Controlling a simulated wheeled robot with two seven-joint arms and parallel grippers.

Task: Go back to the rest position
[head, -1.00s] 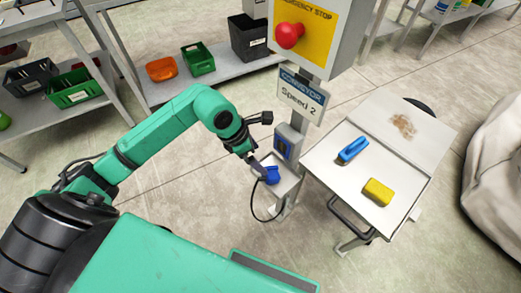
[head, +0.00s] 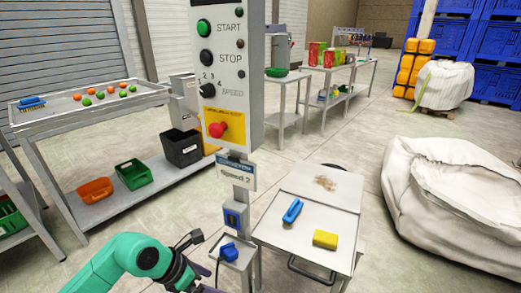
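My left arm shows at the bottom left of the head view, bent towards the blue plug-like tool (head: 229,252) on the small grey shelf (head: 240,262) of the control post. My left gripper's fingers are below the picture edge or hidden, so their state does not show. My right arm and gripper are out of view. A blue-handled brush (head: 292,211) and a yellow sponge (head: 325,239) lie apart on the grey side table (head: 280,232), with a brown smear (head: 325,183) on its raised back panel.
The control post (head: 226,90) with its red emergency button (head: 217,130) stands ahead. A conveyor table (head: 60,120) with red and green items is left, with an orange bin (head: 96,190) and a green bin (head: 133,174) below. A large white sack (head: 450,205) stands right. Floor between is clear.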

